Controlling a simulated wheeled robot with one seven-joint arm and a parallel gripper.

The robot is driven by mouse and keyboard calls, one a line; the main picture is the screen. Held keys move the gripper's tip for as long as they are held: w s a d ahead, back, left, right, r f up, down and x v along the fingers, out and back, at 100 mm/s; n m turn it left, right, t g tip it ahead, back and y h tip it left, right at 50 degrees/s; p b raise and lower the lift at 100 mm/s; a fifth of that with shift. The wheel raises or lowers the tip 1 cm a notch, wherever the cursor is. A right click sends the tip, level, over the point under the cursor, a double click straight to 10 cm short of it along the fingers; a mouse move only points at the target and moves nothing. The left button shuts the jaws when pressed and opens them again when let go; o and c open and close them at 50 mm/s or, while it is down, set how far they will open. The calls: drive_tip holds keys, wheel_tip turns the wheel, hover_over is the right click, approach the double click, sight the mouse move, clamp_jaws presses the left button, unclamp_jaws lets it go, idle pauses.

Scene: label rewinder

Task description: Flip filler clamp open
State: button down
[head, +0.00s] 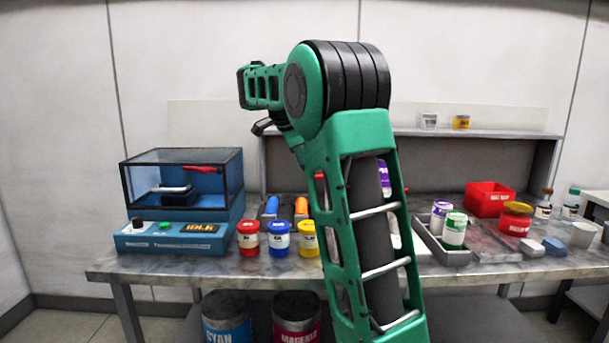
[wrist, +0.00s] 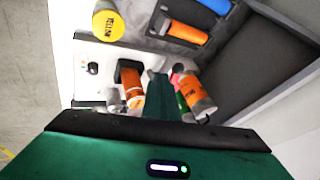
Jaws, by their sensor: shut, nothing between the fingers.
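In the wrist view, a white machine panel with a black knob, probably the filler (wrist: 90,90), lies left of my gripper (wrist: 160,78). An orange cylinder (wrist: 133,97) in a dark holder stands on it, with a pale metallic part beside its lower end. I cannot tell which part is the clamp or whether it is open or shut. My gripper's green fingers are together and empty, pointing between the orange cylinder and a tilted orange-labelled bottle (wrist: 196,93). In the head view, my arm hides the gripper and most of the filler; only a white edge (head: 393,238) shows.
On the bench are a blue machine with a clear case (head: 180,240), red and blue jars, a grey tray (head: 455,258) and a red bin (head: 488,198).

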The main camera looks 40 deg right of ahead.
drive_tip(key=shift+v, duration=2.3)
drive_tip(key=shift+w, duration=0.1)
